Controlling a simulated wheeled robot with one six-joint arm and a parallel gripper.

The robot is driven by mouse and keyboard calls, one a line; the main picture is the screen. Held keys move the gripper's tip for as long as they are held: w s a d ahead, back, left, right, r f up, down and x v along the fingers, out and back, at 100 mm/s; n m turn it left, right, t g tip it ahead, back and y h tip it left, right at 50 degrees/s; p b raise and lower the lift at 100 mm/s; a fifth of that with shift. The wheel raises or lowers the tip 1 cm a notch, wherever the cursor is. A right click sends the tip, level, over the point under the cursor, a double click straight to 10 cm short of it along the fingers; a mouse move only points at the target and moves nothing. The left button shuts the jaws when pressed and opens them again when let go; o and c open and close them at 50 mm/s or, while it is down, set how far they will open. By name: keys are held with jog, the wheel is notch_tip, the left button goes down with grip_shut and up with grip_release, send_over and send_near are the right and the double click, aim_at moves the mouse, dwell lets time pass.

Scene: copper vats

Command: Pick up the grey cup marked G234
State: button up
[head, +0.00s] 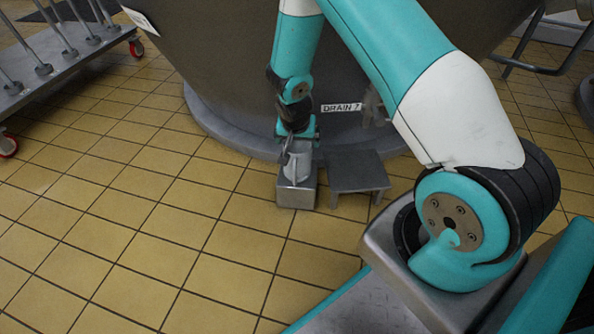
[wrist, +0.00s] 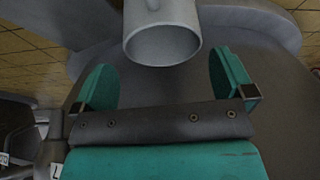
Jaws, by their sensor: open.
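A grey cup (head: 298,160) stands on a small metal block on the floor, below my gripper (head: 296,136). In the wrist view the cup (wrist: 162,42) shows at the top middle, with its round open mouth towards the camera and a bit of handle at the top edge. My gripper (wrist: 160,68) is open there, with one teal finger on each side below the cup's rim. I cannot tell whether a finger touches the cup. No marking on the cup can be read.
The metal block (head: 296,194) stands beside a low grey step stool (head: 357,171). Behind them is a large vat (head: 230,60) with a "DRAIN 7" label (head: 341,107). A wheeled rack (head: 60,65) stands at the upper left. The tiled floor (head: 130,230) at the left is clear.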

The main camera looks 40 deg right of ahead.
aim_at(297, 149)
jog(key=b+x, duration=0.1)
jog(key=x, duration=0.1)
jog(key=b+x, duration=0.4)
jog(key=shift+a+f, duration=0.2)
jog(key=shift+f, duration=0.35)
jog(key=shift+r, duration=0.15)
jog(key=shift+c, duration=0.5)
